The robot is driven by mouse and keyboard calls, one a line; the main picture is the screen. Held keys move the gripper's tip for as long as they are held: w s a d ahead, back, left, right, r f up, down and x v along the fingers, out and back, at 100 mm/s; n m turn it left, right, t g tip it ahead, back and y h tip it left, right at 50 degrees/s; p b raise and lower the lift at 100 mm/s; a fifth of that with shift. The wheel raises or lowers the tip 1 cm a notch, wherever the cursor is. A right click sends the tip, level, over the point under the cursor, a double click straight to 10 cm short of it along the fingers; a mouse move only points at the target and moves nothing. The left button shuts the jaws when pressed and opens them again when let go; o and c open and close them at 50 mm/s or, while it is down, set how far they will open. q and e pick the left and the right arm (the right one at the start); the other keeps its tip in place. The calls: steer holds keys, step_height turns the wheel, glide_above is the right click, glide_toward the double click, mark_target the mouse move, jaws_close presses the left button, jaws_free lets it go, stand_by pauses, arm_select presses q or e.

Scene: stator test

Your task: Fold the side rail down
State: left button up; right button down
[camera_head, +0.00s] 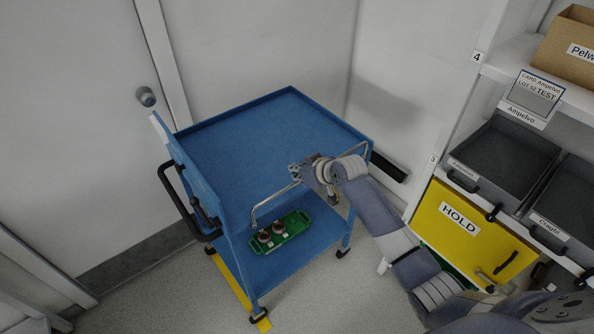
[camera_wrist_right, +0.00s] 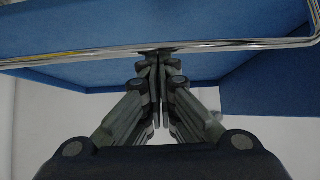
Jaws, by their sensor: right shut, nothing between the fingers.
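The side rail (camera_head: 272,198) is a thin chrome bar on the near right edge of the blue cart (camera_head: 262,138). It stands up above the edge of the cart's top, with its ends bent down. My right gripper (camera_head: 296,172) is at the middle of the rail, which it partly hides. In the right wrist view the rail (camera_wrist_right: 236,45) runs across the picture just at the tips of my gripper (camera_wrist_right: 160,58). The fingers are together with nothing between them. I cannot tell whether they touch the rail. My left gripper is not in view.
A green tray (camera_head: 289,234) with two round parts lies on the cart's lower shelf. A black push handle (camera_head: 172,196) is on the cart's left. A shelf with grey bins (camera_head: 504,152) and a yellow HOLD panel (camera_head: 462,240) stands at right. The cart's top is empty.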

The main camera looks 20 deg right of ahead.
steer(key=shift+s, duration=0.1)
steer(key=shift+s+d+t+b, duration=0.15)
steer(key=shift+s+t+b, duration=0.15)
steer(key=shift+b, duration=0.15)
steer(key=shift+f, duration=0.1)
